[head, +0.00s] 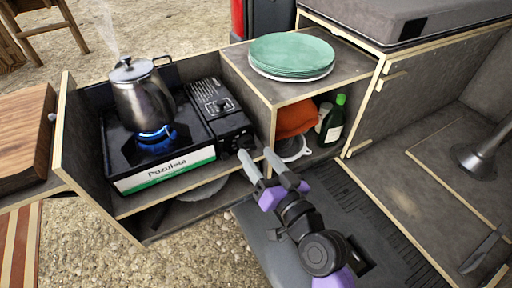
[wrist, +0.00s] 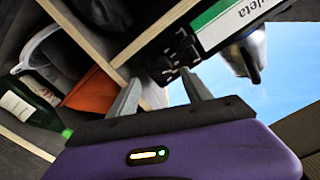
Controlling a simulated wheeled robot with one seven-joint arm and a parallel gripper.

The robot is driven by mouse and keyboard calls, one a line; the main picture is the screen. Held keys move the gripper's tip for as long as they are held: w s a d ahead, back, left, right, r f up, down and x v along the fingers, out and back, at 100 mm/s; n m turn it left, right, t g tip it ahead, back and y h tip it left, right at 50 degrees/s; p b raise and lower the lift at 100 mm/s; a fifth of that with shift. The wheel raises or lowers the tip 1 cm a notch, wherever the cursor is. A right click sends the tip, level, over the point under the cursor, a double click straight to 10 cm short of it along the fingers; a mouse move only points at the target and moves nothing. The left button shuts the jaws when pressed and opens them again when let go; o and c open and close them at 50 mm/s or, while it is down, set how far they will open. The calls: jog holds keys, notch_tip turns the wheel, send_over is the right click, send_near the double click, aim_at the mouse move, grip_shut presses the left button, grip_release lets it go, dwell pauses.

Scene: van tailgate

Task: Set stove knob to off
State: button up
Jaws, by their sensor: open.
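A black camping stove (head: 205,128) with a white and green front label sits in the left compartment. A blue flame (head: 155,138) burns under a steaming metal kettle (head: 144,100). The stove knob (head: 243,142) is dark and sits on the front at the stove's right end; its setting is too small to read. My gripper (head: 256,156) is open and empty, its two grey fingers pointing at the knob area. In the wrist view the fingertips (wrist: 160,78) are just short of the dark stove front (wrist: 172,52); I cannot tell whether they touch.
A wooden divider wall stands right of the stove. Green plates (head: 292,52) are stacked on the shelf top. Below are an orange cloth (head: 296,118) and a green bottle (head: 334,120). A wooden board (head: 24,135) lies at the left. The ground in front of the stove is open.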

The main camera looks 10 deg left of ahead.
aim_at(248, 145)
jog(key=shift+x, duration=1.35)
grip_shut()
jog(key=m+p, duration=0.2)
jog(key=m, duration=0.4)
jog(key=shift+m, duration=0.3)
jog(key=m+p, duration=0.1)
jog(key=m, duration=0.2)
jog(key=shift+d+f, duration=0.1)
jog(key=shift+f+m+p, duration=0.1)
jog(key=shift+m+p, duration=0.4)
jog(key=shift+m, duration=1.2)
